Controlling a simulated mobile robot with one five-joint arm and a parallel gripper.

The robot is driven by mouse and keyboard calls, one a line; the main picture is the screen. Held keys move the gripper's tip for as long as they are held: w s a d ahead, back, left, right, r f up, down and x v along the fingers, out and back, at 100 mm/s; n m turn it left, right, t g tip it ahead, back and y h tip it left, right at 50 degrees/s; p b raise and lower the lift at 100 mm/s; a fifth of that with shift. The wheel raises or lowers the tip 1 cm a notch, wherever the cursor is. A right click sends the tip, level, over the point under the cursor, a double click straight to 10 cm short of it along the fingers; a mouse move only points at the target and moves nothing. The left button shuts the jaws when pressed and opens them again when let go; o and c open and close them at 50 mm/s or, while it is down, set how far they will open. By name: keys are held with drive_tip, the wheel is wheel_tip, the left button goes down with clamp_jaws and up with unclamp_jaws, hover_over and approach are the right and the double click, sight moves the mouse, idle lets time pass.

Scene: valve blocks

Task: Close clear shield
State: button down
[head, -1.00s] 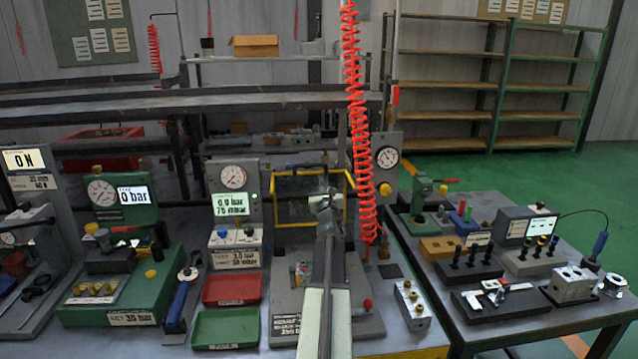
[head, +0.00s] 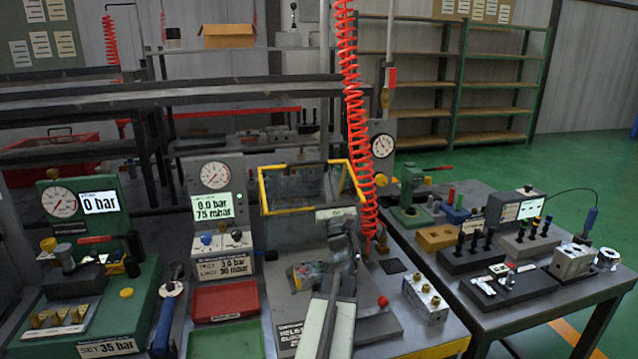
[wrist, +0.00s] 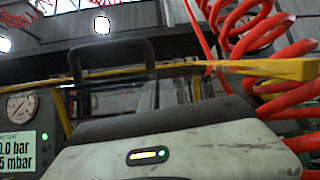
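The clear shield (head: 290,187) has a yellow frame and stands raised at the back of the grey test station, in the middle of the head view. Its yellow bar (wrist: 272,68) crosses the wrist view behind a pale housing that I take to be my gripper's body. My gripper (head: 340,214) is at the lower right part of the shield frame in the head view. Contact cannot be told. A dark arch (wrist: 112,58) stands above the housing; whether it is a handle or my fingers is unclear. The fingertips are not clearly visible.
A red coiled hose (head: 354,120) hangs close to the shield's right side. A red-tipped lever (head: 382,301) and a valve block (head: 426,298) lie to the right. A gauge panel (head: 216,200) and red tray (head: 224,301) are on the left.

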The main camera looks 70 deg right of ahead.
drive_tip(key=shift+w+a+r, duration=0.15)
drive_tip(key=shift+w+a, duration=0.15)
drive_tip(key=shift+w, duration=0.25)
